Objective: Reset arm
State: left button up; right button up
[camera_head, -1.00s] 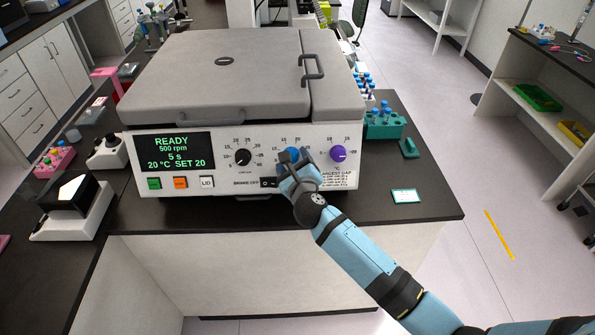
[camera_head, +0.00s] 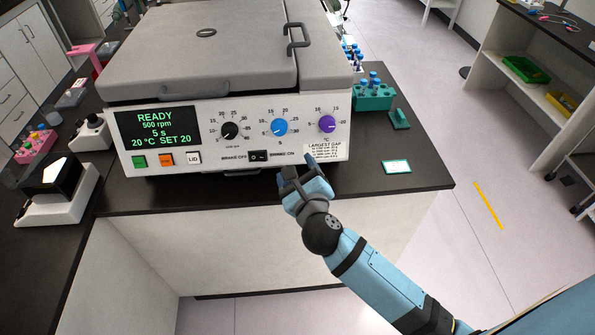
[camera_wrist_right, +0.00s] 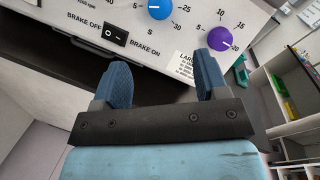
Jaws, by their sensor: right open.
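My right gripper (camera_head: 297,166) is open and empty, just in front of the lower front panel of the centrifuge (camera_head: 215,60). Its two blue fingers (camera_wrist_right: 160,82) stand apart in the right wrist view, with nothing between them. The panel has a black knob (camera_head: 230,131), a blue knob (camera_head: 280,127) and a purple knob (camera_head: 327,124). The brake switch (camera_head: 259,156) sits below the blue knob and also shows in the right wrist view (camera_wrist_right: 115,34). The display (camera_head: 157,129) reads READY, 500 rpm, 5 s. The lid is closed. My left gripper is not in view.
A teal tube rack (camera_head: 373,97) stands right of the centrifuge on the black bench (camera_head: 420,180). A small white-and-teal card (camera_head: 397,167) lies near the bench's right edge. A black-and-white device (camera_head: 62,190) stands at the left. The floor at the right is open.

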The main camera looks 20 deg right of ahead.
dwell(0.3)
jog(key=s+f+n+g+y, duration=0.2)
jog(key=s+f+n, duration=0.8)
jog(key=n, duration=0.6)
jog(key=s+d+f+n+g+y, duration=0.1)
jog(key=s+f+n+g, duration=0.3)
jog(key=s+f+n, duration=0.6)
jog(key=f+n+y, duration=0.1)
jog(key=n, duration=0.6)
jog(key=shift+s+d+f+n+y, duration=0.2)
jog(key=shift+d+f+n+y, duration=0.1)
jog(key=shift+f, duration=0.05)
jog(key=shift+c, duration=0.4)
